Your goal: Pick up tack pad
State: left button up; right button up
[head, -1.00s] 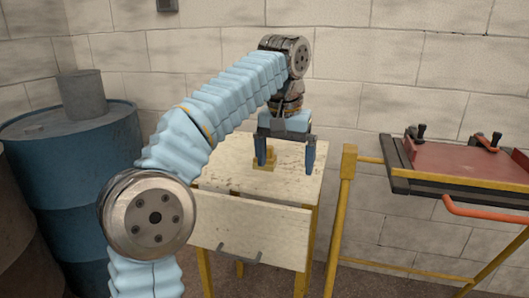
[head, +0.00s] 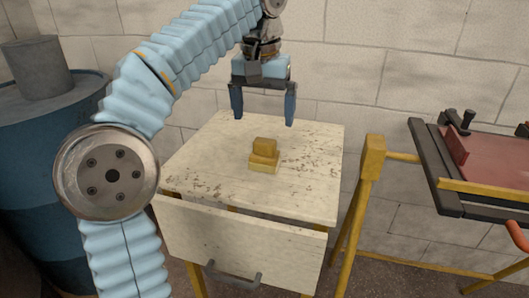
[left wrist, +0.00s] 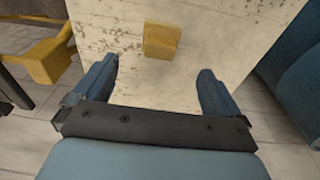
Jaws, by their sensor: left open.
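The tack pad appears to be the small yellow-brown block (head: 264,153) with a narrower top and a paler base. It sits upright on the worn cream top of the small table (head: 205,160). It also shows in the left wrist view as a yellow block (left wrist: 161,41), ahead of and between the fingers. My left gripper (head: 263,112) is open and empty, above the table and apart from the block, with its blue fingers pointing down. In the left wrist view the open fingers (left wrist: 155,88) show nothing between them. My right gripper is in neither view.
The table has a drawer front with a grey handle (head: 233,274). To the right stands a yellow frame (head: 371,165) carrying a red panel (head: 495,160) with dark clamps. A blue drum (head: 45,150) stands at the left. A block wall is behind the table.

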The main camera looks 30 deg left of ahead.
aim_at(265, 140)
pick_arm(q)
jog(key=f, duration=0.3)
jog(key=w+f+b, duration=0.1)
jog(key=f, duration=0.3)
jog(key=f+b, duration=0.1)
jog(key=f, duration=0.2)
jog(key=shift+w+a+f, duration=0.2)
jog(key=shift+w+f, duration=0.05)
jog(key=c, duration=1.3)
jog(key=shift+o, duration=0.2)
jog(key=shift+r, duration=0.15)
jog(key=shift+r, duration=0.35)
notch_tip(265, 140, up, 3)
jog(key=shift+s+p, duration=0.15)
jog(key=shift+p, duration=0.25)
jog(key=s+d+r, duration=0.3)
jog(key=s+r, duration=0.6)
jog(key=s, duration=0.4)
jog(key=shift+s+d, duration=0.15)
jog(key=shift+s, duration=0.05)
